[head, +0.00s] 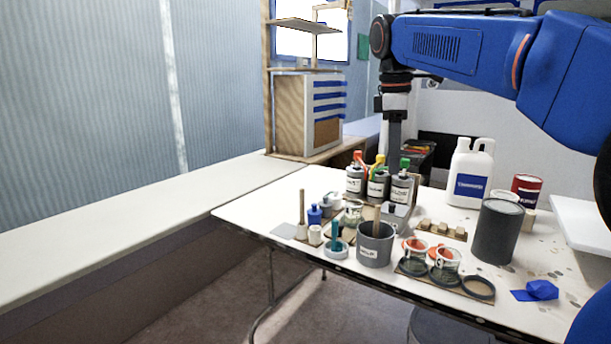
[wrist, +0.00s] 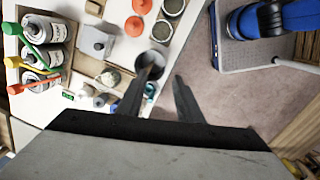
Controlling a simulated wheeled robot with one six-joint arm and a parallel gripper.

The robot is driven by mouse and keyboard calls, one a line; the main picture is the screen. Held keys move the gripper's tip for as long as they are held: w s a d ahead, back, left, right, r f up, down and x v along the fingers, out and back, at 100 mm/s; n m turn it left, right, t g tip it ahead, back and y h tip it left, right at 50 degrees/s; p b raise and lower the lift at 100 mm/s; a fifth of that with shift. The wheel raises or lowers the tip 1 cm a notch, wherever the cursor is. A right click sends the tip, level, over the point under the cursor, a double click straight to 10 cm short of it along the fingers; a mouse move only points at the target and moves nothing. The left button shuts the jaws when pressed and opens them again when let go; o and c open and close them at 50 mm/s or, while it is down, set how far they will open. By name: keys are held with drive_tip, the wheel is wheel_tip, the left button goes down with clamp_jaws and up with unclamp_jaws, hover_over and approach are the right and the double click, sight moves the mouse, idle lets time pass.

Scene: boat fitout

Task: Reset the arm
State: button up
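My blue arm reaches in from the right in the head view and bends down at its wrist. My gripper points down over the white table (head: 245,212), near the bottles with coloured tops; its fingertips are hard to make out there. In the wrist view, the two dark fingers of my gripper (wrist: 164,74) stand apart with nothing between them. The left finger overlaps the view of a grey cup (wrist: 152,58); I cannot tell the height between them.
Bottles with red, yellow and green tops (head: 377,184), a grey pot (head: 375,244), a dark cylinder (head: 496,232), a white jug (head: 470,172) and jars with orange lids (head: 446,261) crowd the table. A long pale bench (head: 120,215) lies clear at left.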

drive_tip(key=s+d+f+m+t, duration=0.2)
drive_tip(key=s+f+m, duration=0.5)
drive_tip(key=s+f, duration=0.7)
drive_tip(key=s+d+f+m+t+y, duration=0.1)
drive_tip(key=s+d+f+m, duration=0.3)
drive_tip(key=s+f, duration=1)
drive_tip(key=f+m+t, duration=0.1)
drive_tip(key=m, duration=0.1)
drive_tip(key=shift+f+m, duration=0.2)
drive_tip(key=shift+m, duration=0.2)
drive_tip(key=shift+s, duration=0.1)
